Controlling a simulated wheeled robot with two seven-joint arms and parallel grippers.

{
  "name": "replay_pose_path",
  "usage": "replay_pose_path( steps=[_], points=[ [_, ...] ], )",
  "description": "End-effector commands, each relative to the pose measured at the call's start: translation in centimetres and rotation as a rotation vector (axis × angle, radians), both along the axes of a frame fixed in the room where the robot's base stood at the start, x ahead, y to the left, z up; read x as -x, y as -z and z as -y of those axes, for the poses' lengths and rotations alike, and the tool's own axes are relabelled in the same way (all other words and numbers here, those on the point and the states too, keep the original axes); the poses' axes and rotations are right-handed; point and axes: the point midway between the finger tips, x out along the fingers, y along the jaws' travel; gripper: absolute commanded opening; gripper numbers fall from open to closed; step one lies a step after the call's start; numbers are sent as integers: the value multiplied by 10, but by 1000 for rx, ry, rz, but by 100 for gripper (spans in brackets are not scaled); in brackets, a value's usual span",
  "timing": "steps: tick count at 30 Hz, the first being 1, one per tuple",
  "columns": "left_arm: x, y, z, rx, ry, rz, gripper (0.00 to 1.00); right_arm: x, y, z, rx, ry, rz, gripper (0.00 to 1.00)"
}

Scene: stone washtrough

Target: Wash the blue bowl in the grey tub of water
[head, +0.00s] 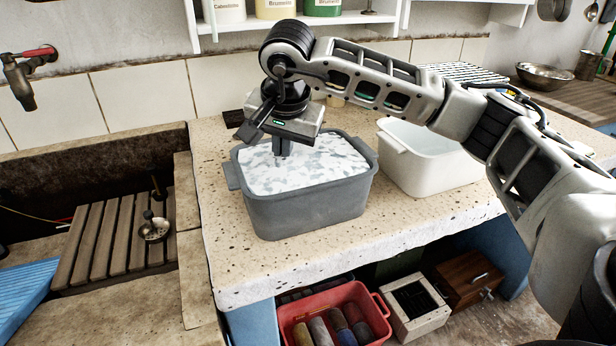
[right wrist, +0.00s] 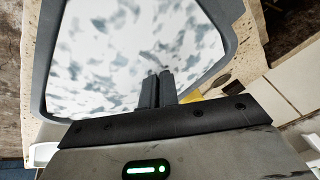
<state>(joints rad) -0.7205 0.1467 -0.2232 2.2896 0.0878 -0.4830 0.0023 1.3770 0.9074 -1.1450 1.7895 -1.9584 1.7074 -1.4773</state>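The grey tub (head: 308,210) stands on the speckled stone counter, filled with water (head: 325,165) that looks white with grey patches. My right gripper (head: 282,152) points down over the tub's back left part, its fingertips at or just under the water surface. In the right wrist view its two fingers (right wrist: 157,78) are close together, with nothing visible between them. The tub's rim (right wrist: 45,60) curves around the water there. I see no blue bowl in either view; the cloudy water hides whatever is below its surface. My left gripper is out of view.
A white basin (head: 425,172) stands right of the tub, behind my right forearm. At left is a stone trough with a wooden slatted rack (head: 115,235), a strainer (head: 153,229) and a ridged blue board (head: 28,285). A red crate (head: 290,312) sits below the counter.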

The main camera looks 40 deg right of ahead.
Motion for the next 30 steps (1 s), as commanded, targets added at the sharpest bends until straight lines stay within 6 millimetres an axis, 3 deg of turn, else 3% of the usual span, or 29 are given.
replay_pose_path(
  steps=[30],
  points=[
    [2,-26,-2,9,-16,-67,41,0,-81,0,-1,-1,2,0]
  ],
)
